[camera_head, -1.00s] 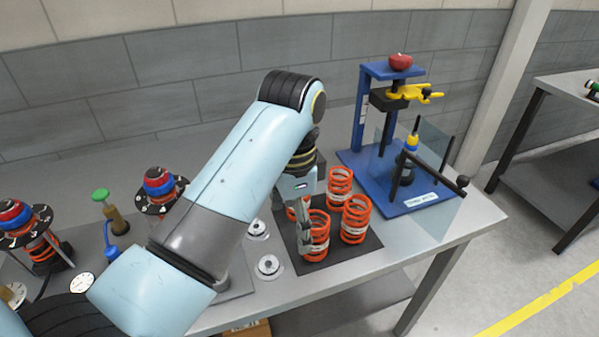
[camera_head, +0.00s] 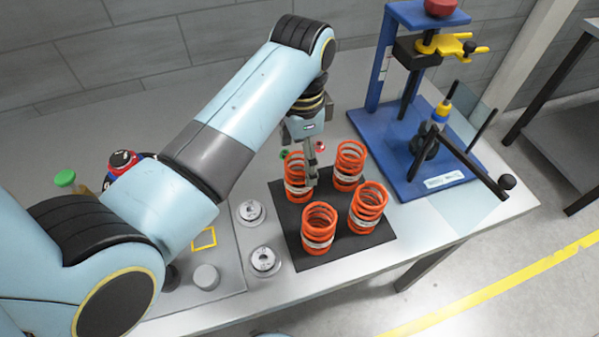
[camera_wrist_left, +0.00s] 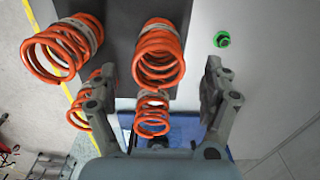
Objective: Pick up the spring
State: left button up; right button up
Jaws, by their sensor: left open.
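Several orange coil springs with pale bands stand upright on a dark mat (camera_head: 338,246) on the table. In the head view they form two rows: back-left spring (camera_head: 296,186), back-right spring (camera_head: 349,164), front-left spring (camera_head: 318,226) and front-right spring (camera_head: 367,207). My left gripper (camera_head: 311,178) is open and points down at the back-left spring, partly covering it. In the left wrist view the open fingers (camera_wrist_left: 157,92) are apart, with one spring (camera_wrist_left: 159,58) ahead between them and another (camera_wrist_left: 152,113) lower down. Contact cannot be told. My right gripper is out of view.
A blue press stand (camera_head: 400,180) with a clear panel and black bars stands to the right of the springs. Two silver round fittings (camera_head: 264,260) lie left of the mat. A small green part (camera_wrist_left: 222,39) lies near the springs. A wall is behind.

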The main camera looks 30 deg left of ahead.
pick_arm(q)
jog(key=f, duration=0.3)
jog(key=f+p, duration=0.1)
jog(key=shift+s+a+f, duration=0.1)
jog(key=shift+s+f, duration=0.1)
jog(key=shift+s, duration=0.05)
jog(key=shift+f, duration=0.5)
jog(key=c, duration=0.5)
jog(key=shift+w, duration=0.1)
jog(key=c, duration=1.1)
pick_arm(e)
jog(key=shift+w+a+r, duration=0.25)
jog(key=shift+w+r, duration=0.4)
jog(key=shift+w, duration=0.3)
